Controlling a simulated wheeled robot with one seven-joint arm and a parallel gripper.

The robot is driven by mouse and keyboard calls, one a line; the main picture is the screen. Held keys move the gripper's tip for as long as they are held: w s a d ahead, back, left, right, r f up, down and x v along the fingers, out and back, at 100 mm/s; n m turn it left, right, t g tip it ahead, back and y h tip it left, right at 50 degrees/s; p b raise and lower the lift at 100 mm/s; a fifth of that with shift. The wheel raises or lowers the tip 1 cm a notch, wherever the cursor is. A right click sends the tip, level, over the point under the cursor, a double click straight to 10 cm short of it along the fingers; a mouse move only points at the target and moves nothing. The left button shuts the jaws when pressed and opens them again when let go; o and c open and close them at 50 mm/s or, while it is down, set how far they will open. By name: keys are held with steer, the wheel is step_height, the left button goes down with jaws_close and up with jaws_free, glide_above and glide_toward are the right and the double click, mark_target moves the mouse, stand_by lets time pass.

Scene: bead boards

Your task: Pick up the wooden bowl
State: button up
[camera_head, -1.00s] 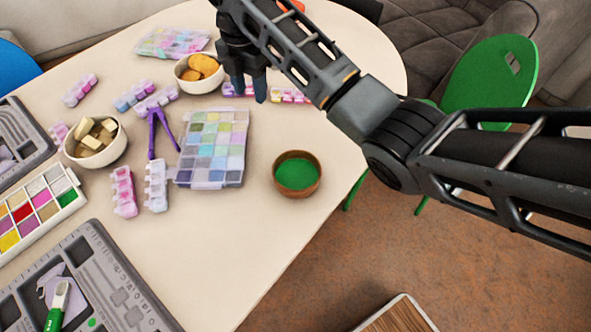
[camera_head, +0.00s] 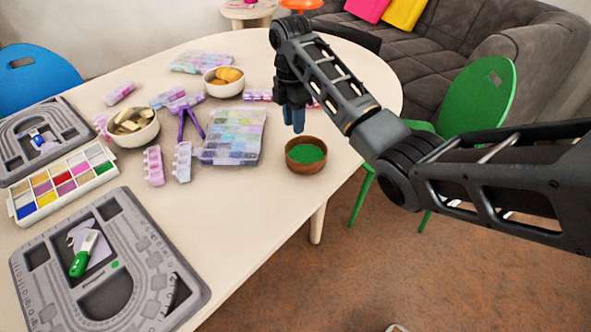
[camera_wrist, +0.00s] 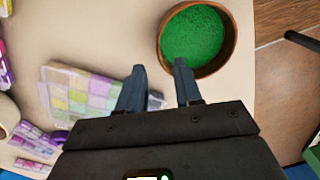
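The wooden bowl (camera_head: 306,162) is small, brown and round, with a green filling, and stands near the table's right edge. In the wrist view the bowl (camera_wrist: 232,45) is at the top right, just beyond my fingertips. My gripper (camera_head: 294,126) points down above the table, just behind and above the bowl in the head view. In the wrist view its two fingers (camera_wrist: 158,70) are apart with nothing between them. The right fingertip overlaps the bowl's lower rim in the picture; I cannot tell whether it touches.
A clear bead box (camera_head: 234,137) lies left of the bowl. A purple plier-like tool (camera_head: 190,122), a bowl of light chunks (camera_head: 133,128) and a bowl of orange pieces (camera_head: 223,82) stand farther left and back. Grey bead boards (camera_head: 45,262) lie in front. A green chair (camera_head: 482,95) is at right.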

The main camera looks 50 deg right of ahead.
mark_target(295, 140)
steer(key=shift+a+f, duration=0.1)
steer(key=shift+f, duration=0.85)
step_height(295, 140, down, 5)
steer(key=shift+s+r, duration=0.1)
steer(key=shift+s, duration=0.05)
jaws_close()
steer(key=shift+d, duration=0.2)
